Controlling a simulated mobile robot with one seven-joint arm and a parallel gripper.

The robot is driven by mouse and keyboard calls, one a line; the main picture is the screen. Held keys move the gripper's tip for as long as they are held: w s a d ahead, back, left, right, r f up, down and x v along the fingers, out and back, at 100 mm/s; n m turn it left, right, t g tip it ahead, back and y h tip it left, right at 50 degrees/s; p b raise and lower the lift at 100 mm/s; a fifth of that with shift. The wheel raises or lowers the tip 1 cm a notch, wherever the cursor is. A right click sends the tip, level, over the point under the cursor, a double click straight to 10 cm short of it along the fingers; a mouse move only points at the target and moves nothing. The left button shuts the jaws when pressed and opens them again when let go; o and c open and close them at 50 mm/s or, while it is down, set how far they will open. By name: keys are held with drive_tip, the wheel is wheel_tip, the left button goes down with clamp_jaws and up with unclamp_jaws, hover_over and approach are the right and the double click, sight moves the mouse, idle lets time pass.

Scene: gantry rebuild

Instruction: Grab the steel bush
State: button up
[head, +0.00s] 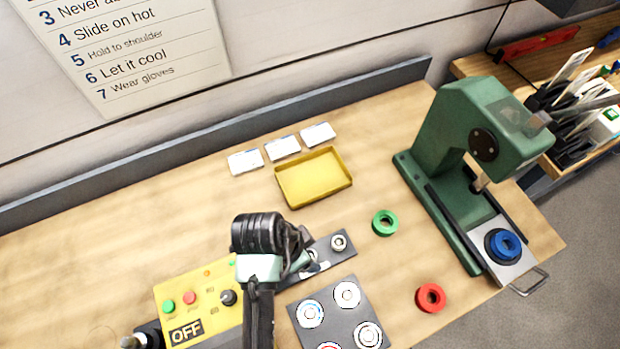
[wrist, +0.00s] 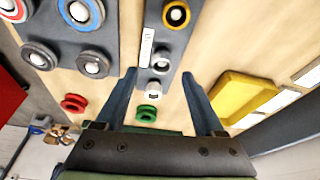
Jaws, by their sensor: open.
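A dark strip plate (head: 322,250) lies on the bench between the yellow control box and the green ring. A small steel-coloured round piece (head: 338,242) stands at its far end; it also shows in the wrist view (wrist: 154,92). A second steel-coloured piece (wrist: 160,62) sits further along the strip, and a ring with a yellow inside (wrist: 176,14) is at the strip's other end. I cannot tell for sure which piece is the steel bush. My gripper (wrist: 158,75) is open and empty above the strip, its fingers either side of it. In the head view my arm partly hides the strip.
A dark plate with several round pieces (head: 308,292) lies beside the strip. A green ring (head: 384,223), a red ring (head: 431,297) and a yellow tray (head: 314,181) are on the bench. A green press (head: 440,150) with a blue ring (head: 503,245) stands right. Yellow control box (head: 190,300) is left.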

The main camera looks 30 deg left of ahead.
drive_tip(key=shift+x, duration=1.75)
drive_tip(key=shift+a, duration=0.1)
clamp_jaws()
